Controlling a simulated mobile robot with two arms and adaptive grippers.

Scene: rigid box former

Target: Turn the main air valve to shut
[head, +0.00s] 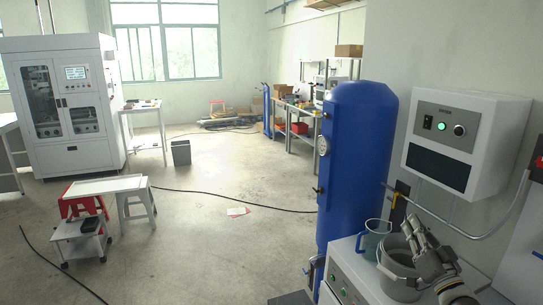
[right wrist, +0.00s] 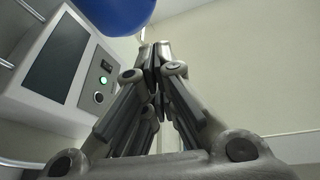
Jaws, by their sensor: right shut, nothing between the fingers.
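My right gripper (head: 414,232) is at the lower right of the head view, in front of a grey metal pot. In the right wrist view its fingers (right wrist: 156,58) are together, with nothing between them. A small yellow handle (head: 394,201) shows by the thin pipe on the wall, right of the blue tank; it may be the main air valve, but it is too small to tell its position. The gripper is apart from it, nearer to me. The blue tank (head: 357,150) has a round gauge and small dark fittings on its left side. My left gripper is not in view.
A white machine with a clear jug (head: 374,238) and the grey pot (head: 399,272) on top stands below the wall pipe (head: 440,216). A white control box (head: 461,141) with a lit green button hangs above. Open floor lies left of the tank, crossed by a black hose (head: 236,203).

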